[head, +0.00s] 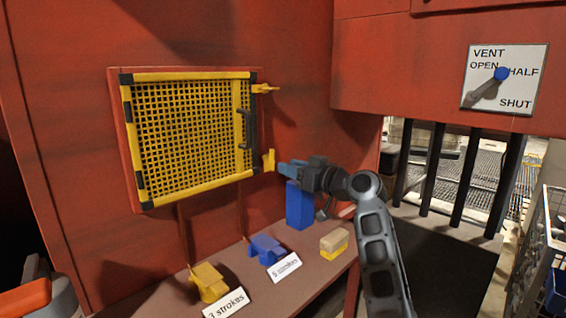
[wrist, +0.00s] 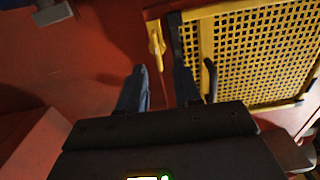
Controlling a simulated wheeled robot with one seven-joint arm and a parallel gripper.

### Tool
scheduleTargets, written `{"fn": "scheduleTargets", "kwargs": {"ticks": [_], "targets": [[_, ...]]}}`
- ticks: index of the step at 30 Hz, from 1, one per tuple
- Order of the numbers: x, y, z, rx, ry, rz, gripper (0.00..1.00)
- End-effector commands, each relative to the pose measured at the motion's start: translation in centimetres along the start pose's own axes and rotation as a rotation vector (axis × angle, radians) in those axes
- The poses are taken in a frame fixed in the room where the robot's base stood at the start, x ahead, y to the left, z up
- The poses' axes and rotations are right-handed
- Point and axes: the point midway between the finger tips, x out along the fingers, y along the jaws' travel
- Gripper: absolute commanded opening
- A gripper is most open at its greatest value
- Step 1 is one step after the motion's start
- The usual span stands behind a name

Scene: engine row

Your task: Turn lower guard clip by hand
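The yellow mesh guard (head: 190,135) hangs on the red wall and looks closed. Its lower clip (head: 268,160) is a small yellow lever standing upright at the guard's right edge. The upper clip (head: 264,88) points sideways to the right. My gripper (head: 282,168) is just right of the lower clip. In the wrist view my gripper (wrist: 158,82) is open, with a gap between its two fingers. The lower clip (wrist: 156,45) shows just beyond that gap, apparently not gripped; contact cannot be told. The guard (wrist: 250,50) fills the right of that view.
A black handle (head: 248,128) stands on the guard's right side. Below on the ledge are a blue block (head: 299,205), a blue pedal-like part (head: 265,249), a yellow one (head: 208,282) and a tan-yellow block (head: 334,242). A vent lever (head: 490,87) is at upper right.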

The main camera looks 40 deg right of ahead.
Motion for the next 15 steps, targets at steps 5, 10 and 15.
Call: {"fn": "scheduleTargets", "kwargs": {"ticks": [5,10,15], "targets": [[1.0,0.2,-0.8,-0.002,0.008,-0.010,0.33],[3.5,0.1,-0.9,-0.002,0.007,-0.010,0.33],[6.0,0.1,-0.9,-0.002,0.007,-0.009,0.33]]}}
